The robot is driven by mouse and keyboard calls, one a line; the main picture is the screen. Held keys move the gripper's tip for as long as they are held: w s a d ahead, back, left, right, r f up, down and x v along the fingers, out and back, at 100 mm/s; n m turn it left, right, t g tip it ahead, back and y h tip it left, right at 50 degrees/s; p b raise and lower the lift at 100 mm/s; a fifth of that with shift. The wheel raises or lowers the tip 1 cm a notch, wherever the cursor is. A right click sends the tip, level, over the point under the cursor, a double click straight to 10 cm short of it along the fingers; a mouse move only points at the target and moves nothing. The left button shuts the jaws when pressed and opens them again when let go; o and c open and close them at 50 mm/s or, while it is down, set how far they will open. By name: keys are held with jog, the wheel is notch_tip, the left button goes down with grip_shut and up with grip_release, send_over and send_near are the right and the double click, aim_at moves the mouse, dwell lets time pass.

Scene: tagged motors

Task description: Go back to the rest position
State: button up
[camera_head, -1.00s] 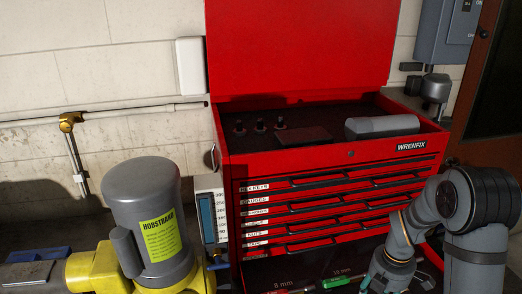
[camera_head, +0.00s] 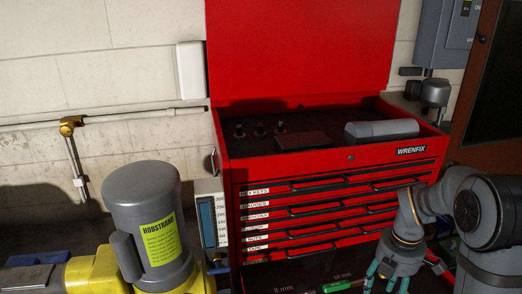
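My arm comes in at the right side of the head view, bent at a dark grey joint. My gripper (camera_head: 386,281) hangs at its end near the bottom edge, fingers pointing down. Its teal fingertips are spread apart, with nothing visible between them. It is in front of the lower drawers of the red tool chest (camera_head: 288,158), above a dark tray area at the bottom of the view. The lowest part of the fingers is near the frame edge.
A grey and yellow motor (camera_head: 142,205) with a yellow-green label stands at the left. A green-handled tool (camera_head: 336,286) lies in the dark tray beside my gripper. A grey electrical box hangs upper right.

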notch_tip(320, 180, up, 5)
notch_tip(320, 180, down, 12)
jog(key=shift+s+r, duration=0.15)
notch_tip(320, 180, up, 9)
jog(key=p, duration=0.8)
jog(key=s+d+r+m+t+y+b, duration=0.2)
jog(key=d+m, duration=0.5)
jog(key=m, duration=0.8)
jog(key=s+d+r+m+t+y+b, duration=0.2)
jog(key=s+d+r+m+t, duration=0.3)
jog(key=m, duration=1)
jog(key=shift+s+d+r+m+y, duration=0.35)
jog(key=shift+s+d+y, duration=0.55)
jog(key=shift+s+d, duration=0.5)
